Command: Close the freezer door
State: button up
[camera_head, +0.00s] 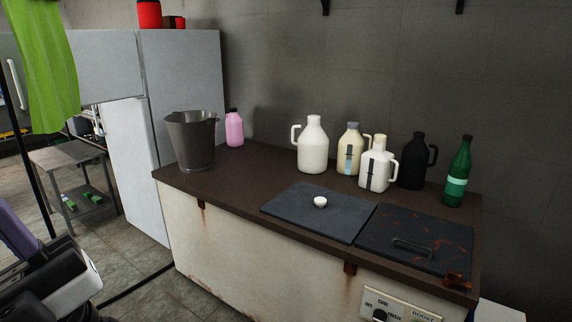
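A pale grey fridge-freezer (187,85) stands at the back left, beyond the counter. Its upper door, the freezer door (108,66), appears swung open and reaches out to the left, partly behind a green cloth. A pale vertical handle (15,84) shows at the far left, seemingly on that door's outer face. The lower door (130,160) looks shut, though its far edge is hard to see. Parts of my arm show at the bottom left, well apart from the door. The fingertips cannot be made out there, nor whether they are open or shut.
The green cloth (45,65) hangs before the freezer door beside a dark pole. A metal side table (65,155) stands below. The counter (235,185) fills the centre and right, holding a bucket (192,142) and several bottles. Tiled floor (150,285) is open between.

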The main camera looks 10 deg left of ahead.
aim_at(106, 62)
jog(key=i+u, duration=0.8)
jog(key=i, duration=0.2)
jog(key=i+u, duration=0.4)
jog(key=i+l+u, duration=0.25)
jog(key=i+u, duration=0.35)
jog(key=i+l, duration=0.25)
jog(key=i, duration=0.3)
jog(key=i+l+u, duration=0.1)
jog(key=u, duration=0.35)
jog(key=i+l+u, duration=0.15)
jog(key=u, duration=0.3)
jog(key=i+j+u, duration=0.1)
jog(key=i+u, duration=0.55)
jog(key=k, duration=0.1)
